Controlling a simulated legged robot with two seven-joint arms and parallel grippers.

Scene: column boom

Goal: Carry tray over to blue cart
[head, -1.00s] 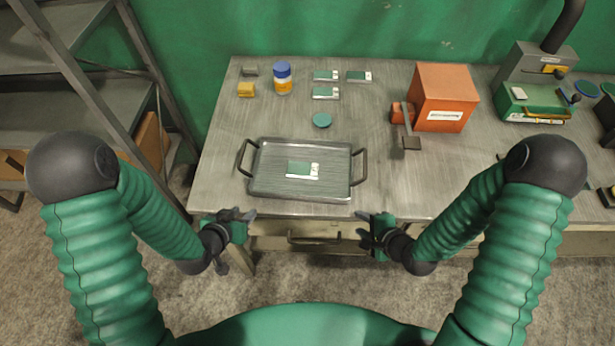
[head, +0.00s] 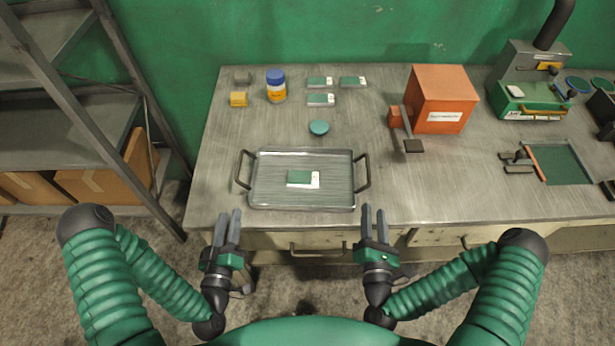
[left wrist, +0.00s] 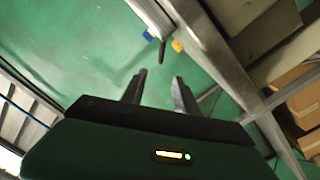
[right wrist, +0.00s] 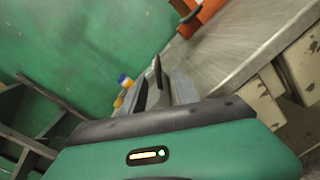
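The grey metal tray (head: 335,194) lies flat on the workbench near its front edge, with a dark upright handle at its left end (head: 241,169) and another at its right end (head: 362,172). A small green-and-white box (head: 301,178) lies on it. My left gripper (head: 229,212) is open and empty, in front of the tray's left end; its parted fingers show in the left wrist view (left wrist: 160,82). My right gripper (head: 374,210) is open and empty, in front of the right handle; its fingers also show in the right wrist view (right wrist: 170,72). No blue cart shows.
A metal shelf (head: 60,130) with cartons stands at the left.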

